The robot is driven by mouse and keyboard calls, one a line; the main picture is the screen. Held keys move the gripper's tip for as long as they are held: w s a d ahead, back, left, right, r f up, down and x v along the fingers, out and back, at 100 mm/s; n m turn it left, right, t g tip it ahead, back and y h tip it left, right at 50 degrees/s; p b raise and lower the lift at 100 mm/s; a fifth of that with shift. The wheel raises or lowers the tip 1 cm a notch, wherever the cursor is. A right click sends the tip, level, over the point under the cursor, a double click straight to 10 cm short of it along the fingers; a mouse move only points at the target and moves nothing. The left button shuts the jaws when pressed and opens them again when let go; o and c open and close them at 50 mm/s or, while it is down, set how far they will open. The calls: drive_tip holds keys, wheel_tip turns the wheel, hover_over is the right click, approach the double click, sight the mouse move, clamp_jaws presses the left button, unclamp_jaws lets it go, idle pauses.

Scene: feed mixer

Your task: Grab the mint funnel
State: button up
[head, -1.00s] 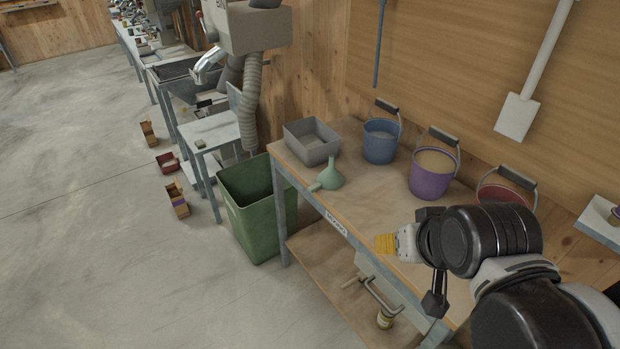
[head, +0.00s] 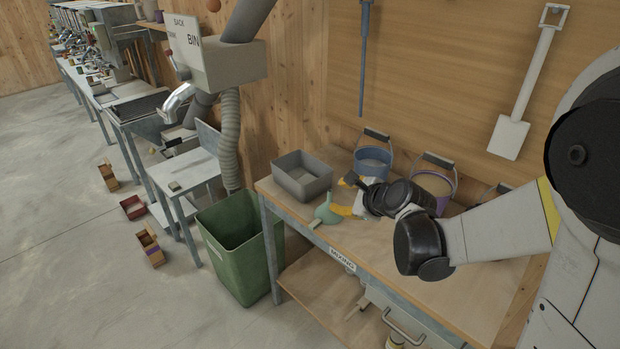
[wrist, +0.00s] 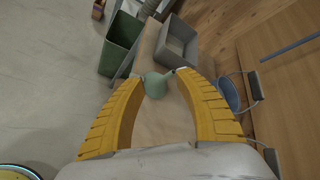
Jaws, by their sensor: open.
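The mint funnel (head: 327,212) lies on the mixing bench near its left front edge, just in front of the grey tray. My gripper (head: 345,195) is at the funnel's right in the head view, its yellow fingers close to it. In the wrist view the funnel (wrist: 156,84) shows between the tips of the two spread yellow fingers of my gripper (wrist: 158,76). The gripper is open and holds nothing. Whether a fingertip touches the funnel I cannot tell.
The grey tray (head: 302,178) stands behind the funnel. A blue bucket (head: 373,160) and a purple bucket (head: 434,184) stand along the back, partly hidden by my arm. A green bin (head: 240,245) is on the floor left of the bench (head: 345,238).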

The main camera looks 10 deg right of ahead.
sight(331, 193)
drive_tip(key=w+f+m, duration=0.3)
drive_tip(key=w+d+f+m+t, duration=0.1)
drive_tip(key=w+f+m, duration=0.2)
drive_tip(key=w, duration=0.1)
drive_tip(key=w+d+f+m+t, duration=0.1)
drive_tip(key=w+f+m, duration=0.2)
drive_tip(key=w+m, duration=0.1)
drive_tip(key=shift+w+f+b, duration=0.1)
drive_tip(key=shift+f+b, duration=0.25)
drive_tip(key=shift+b, duration=0.05)
drive_tip(key=b+x, duration=0.1)
drive_tip(key=x, duration=0.4)
drive_tip(key=shift+w+f+b, duration=0.2)
drive_tip(key=shift+w+b, duration=0.05)
drive_tip(key=shift+b, duration=0.1)
drive_tip(key=shift+r, duration=0.1)
clamp_jaws()
